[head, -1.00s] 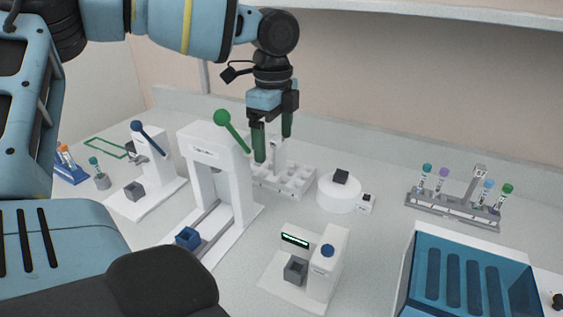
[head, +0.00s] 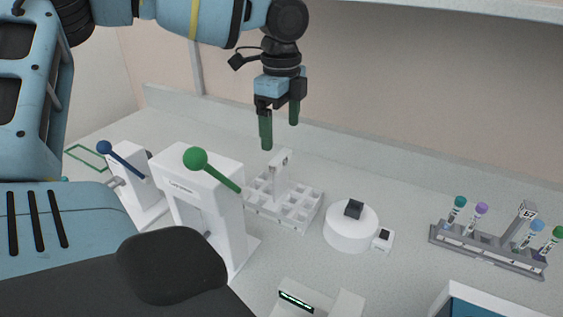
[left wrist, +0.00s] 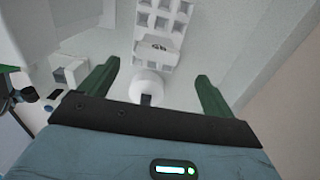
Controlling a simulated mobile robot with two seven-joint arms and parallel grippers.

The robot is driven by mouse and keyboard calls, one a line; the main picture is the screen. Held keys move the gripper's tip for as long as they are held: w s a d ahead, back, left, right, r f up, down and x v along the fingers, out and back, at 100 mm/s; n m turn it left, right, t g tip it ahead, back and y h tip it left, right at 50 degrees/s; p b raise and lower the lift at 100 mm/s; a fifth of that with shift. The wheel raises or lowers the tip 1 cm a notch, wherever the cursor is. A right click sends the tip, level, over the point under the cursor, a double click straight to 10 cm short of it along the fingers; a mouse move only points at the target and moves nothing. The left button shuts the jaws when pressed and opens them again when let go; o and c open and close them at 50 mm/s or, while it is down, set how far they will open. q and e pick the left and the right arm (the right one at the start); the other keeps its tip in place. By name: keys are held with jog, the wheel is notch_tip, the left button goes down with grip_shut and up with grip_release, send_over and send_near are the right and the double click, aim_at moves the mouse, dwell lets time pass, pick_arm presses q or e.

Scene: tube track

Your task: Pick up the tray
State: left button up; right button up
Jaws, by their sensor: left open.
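The tray (head: 262,212) is a white rack with square compartments and an upright handle (head: 279,170). It stands on the bench near the middle of the head view. My left gripper (head: 280,134) is open and empty, its green fingers pointing down just above the handle top in the picture. The gap in depth is hard to judge. In the left wrist view the tray (left wrist: 172,12) shows at the top, beyond the two spread fingers (left wrist: 158,72). My right gripper is not in view.
A white press with a green-knobbed lever (head: 196,160) stands close left of the tray. A round white device (head: 350,228) with a dark top block is to its right. A grey tube rack (head: 487,250) with capped tubes stands farther right. The wall is behind.

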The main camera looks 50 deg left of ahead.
aim_at(281, 155)
pick_arm(q)
jog(key=shift+s+d+f, duration=0.1)
jog(key=shift+s+f, duration=0.05)
jog(key=shift+f, duration=1.2)
jog(key=shift+f+p, duration=0.35)
jog(key=shift+f, duration=2.2)
jog(key=c, duration=1.2)
